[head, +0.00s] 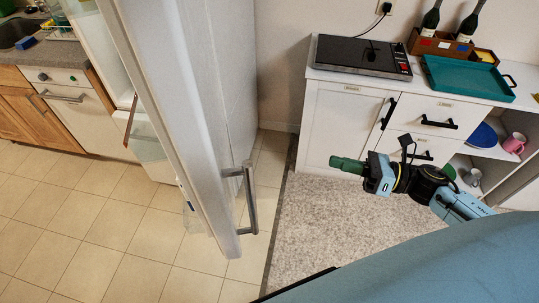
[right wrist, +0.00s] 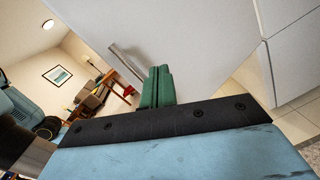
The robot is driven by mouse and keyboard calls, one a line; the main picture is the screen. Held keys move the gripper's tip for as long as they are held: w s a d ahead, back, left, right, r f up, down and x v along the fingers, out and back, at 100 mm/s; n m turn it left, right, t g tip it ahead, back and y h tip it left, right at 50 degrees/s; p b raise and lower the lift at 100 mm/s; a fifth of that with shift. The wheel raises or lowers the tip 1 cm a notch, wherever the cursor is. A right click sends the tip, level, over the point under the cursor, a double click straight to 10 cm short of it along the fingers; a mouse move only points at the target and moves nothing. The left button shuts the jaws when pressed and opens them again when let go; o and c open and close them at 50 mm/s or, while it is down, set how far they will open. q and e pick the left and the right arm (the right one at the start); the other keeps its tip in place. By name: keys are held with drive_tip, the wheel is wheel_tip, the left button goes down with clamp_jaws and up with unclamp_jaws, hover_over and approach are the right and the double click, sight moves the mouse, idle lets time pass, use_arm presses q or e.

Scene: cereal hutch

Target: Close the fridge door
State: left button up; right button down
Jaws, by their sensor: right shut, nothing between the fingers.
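The fridge door (head: 170,110) is white and stands swung open, seen nearly edge-on in the head view. Its metal bar handle (head: 249,200) is near the door's free edge. The fridge interior (head: 148,140) shows to the left of the door. My right gripper (head: 347,165) has green fingers pressed together, empty, to the right of the handle and apart from it. In the right wrist view, the shut fingers (right wrist: 157,88) point toward the white door face (right wrist: 200,45), with the handle (right wrist: 126,64) beyond and to the left. My left gripper is out of view.
A white cabinet (head: 336,122) stands behind my right gripper, with a hotplate (head: 360,55) and a teal tray (head: 468,79) on top. A counter with a sink (head: 18,32) is at the far left. Tiled floor left of the door and grey carpet right of it are clear.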

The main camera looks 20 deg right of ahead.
drive_tip(key=s+a+r+n+g+y, duration=0.2)
drive_tip(key=s+a+r+n+g, duration=0.15)
drive_tip(key=r+n, duration=0.35)
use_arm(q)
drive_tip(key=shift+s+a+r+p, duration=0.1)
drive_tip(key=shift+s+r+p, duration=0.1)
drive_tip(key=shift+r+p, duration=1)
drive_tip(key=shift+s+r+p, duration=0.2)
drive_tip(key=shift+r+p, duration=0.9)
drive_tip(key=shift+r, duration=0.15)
use_arm(e)
drive_tip(key=w+a, duration=0.2)
drive_tip(key=a, duration=0.4)
drive_tip(key=w+a+f+n+g, duration=0.1)
drive_tip(key=w+a, duration=0.2)
drive_tip(key=a, duration=0.4)
drive_tip(key=shift+w+y, duration=0.3)
drive_tip(key=shift+a, duration=0.15)
